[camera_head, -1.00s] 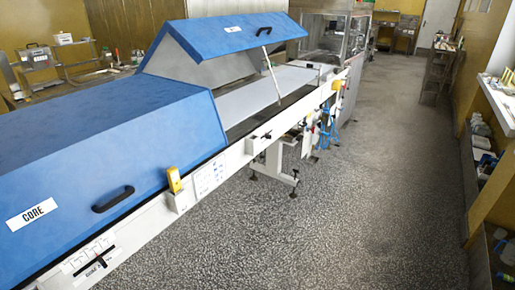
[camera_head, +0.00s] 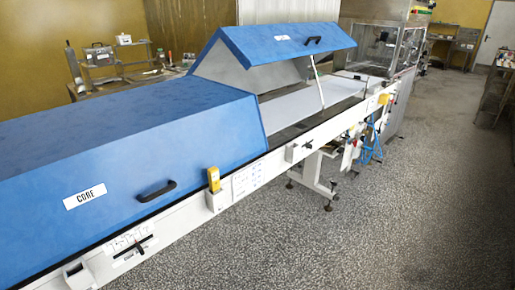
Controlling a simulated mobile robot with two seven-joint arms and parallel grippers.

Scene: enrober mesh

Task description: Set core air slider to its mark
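A white scale panel (camera_head: 120,244) is on the white side rail at the lower left, below the blue hood (camera_head: 130,140) with the CORE label (camera_head: 85,196). A small black slider (camera_head: 142,247) sits on this panel, toward its right part. The panel's marks and lettering are too small to read, so I cannot tell how the slider stands to its mark. Neither of my grippers is in view.
A black handle (camera_head: 156,191) is on the hood. A yellow device (camera_head: 214,179) stands in a white holder on the rail. A second blue hood (camera_head: 280,40) is propped open farther along. The speckled floor (camera_head: 350,240) in front of the machine is clear.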

